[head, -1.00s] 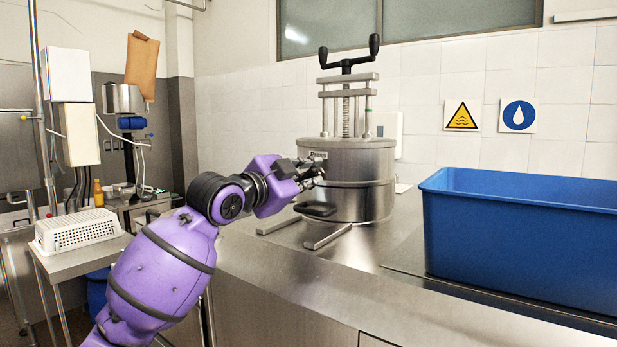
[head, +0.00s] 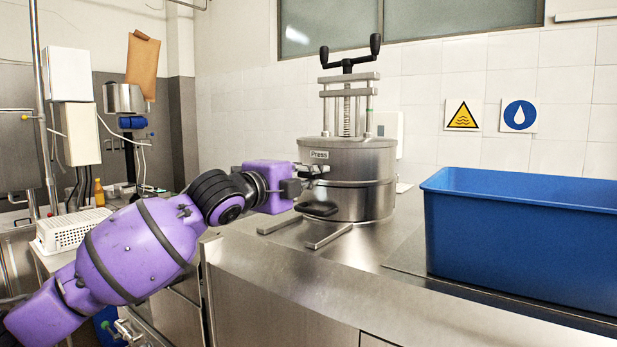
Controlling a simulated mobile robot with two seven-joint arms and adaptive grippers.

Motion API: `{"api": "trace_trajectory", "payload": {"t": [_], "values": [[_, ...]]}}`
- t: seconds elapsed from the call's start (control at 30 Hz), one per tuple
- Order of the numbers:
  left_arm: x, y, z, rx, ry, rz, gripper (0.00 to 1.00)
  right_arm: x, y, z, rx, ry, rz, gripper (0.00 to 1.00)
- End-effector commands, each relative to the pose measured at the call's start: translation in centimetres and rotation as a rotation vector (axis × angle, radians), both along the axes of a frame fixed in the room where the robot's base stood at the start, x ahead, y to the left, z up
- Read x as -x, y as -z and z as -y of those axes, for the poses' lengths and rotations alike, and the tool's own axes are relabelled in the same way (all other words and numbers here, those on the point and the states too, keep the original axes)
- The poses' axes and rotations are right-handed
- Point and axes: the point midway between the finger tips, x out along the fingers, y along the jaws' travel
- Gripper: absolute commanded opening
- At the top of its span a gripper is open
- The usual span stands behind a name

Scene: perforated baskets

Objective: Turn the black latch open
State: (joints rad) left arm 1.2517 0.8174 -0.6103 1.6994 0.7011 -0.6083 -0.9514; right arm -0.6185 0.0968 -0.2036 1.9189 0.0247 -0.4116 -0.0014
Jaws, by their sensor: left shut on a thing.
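The steel press (head: 362,190) stands on the counter, with a "Press" label (head: 319,154) on its upper drum. My left gripper (head: 316,171) is at the drum's left front, just below the label. It is shut on the small dark latch there, which the fingers largely hide, so its exact angle cannot be told. A separate black handle (head: 318,208) sticks out low on the drum, below the gripper. My right gripper is not in the view.
A large blue bin (head: 520,235) stands on the counter at the right. A black crank (head: 348,62) tops the press. Metal feet (head: 328,236) reach forward from its base. A white perforated basket (head: 62,230) sits at the left. The counter's front strip is clear.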

Motion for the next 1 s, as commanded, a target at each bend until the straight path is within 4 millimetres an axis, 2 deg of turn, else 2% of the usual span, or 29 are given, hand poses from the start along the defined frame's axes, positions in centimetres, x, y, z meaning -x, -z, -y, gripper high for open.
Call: {"api": "trace_trajectory", "payload": {"t": [0.03, 0.57, 0.6, 0.7, 1.0], "values": [[0.14, -1.06, -0.15, -0.004, -0.001, 0.023, 0.0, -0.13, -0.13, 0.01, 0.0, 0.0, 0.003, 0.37], [0.2, -1.29, -0.1, -0.021, 0.0, 0.04, 0.0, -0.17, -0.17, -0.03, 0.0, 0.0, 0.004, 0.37], [0.2, -1.3, -0.1, -0.021, 0.0, 0.04, 0.16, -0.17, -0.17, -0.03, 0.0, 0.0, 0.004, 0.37], [0.2, -1.24, -0.08, -0.02, 0.0, 0.038, 0.29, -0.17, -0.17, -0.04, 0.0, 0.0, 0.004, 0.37], [0.11, -0.56, 0.0, -0.023, 0.0, 0.026, 0.3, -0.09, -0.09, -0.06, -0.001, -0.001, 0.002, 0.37]]}}
